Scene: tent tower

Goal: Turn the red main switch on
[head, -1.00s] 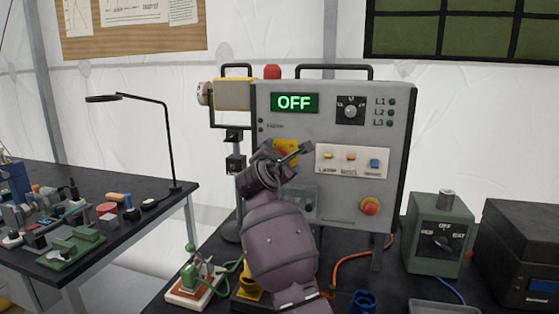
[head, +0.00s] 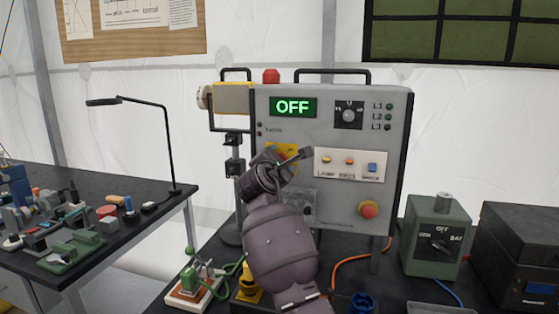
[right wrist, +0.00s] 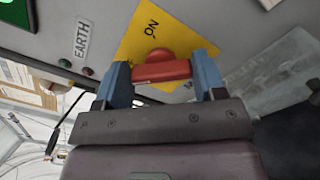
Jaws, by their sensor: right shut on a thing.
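The red main switch (right wrist: 162,68) shows in the right wrist view as a red handle on a yellow plate (right wrist: 140,32) marked ON. The handle lies crosswise between the two blue-grey fingers of my right gripper (right wrist: 162,78), which is shut on it. In the head view my right gripper (head: 286,161) is at the left part of the grey panel (head: 330,132) and covers most of the switch; a bit of yellow plate shows beside it. The green display (head: 293,107) on the panel reads OFF. My left gripper is not in view.
A red emergency knob (head: 368,209), a white strip of small switches (head: 352,164) and a dial (head: 348,115) are on the same panel. A green box (head: 434,238) stands to the right. A lamp (head: 150,104) stands on the left table.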

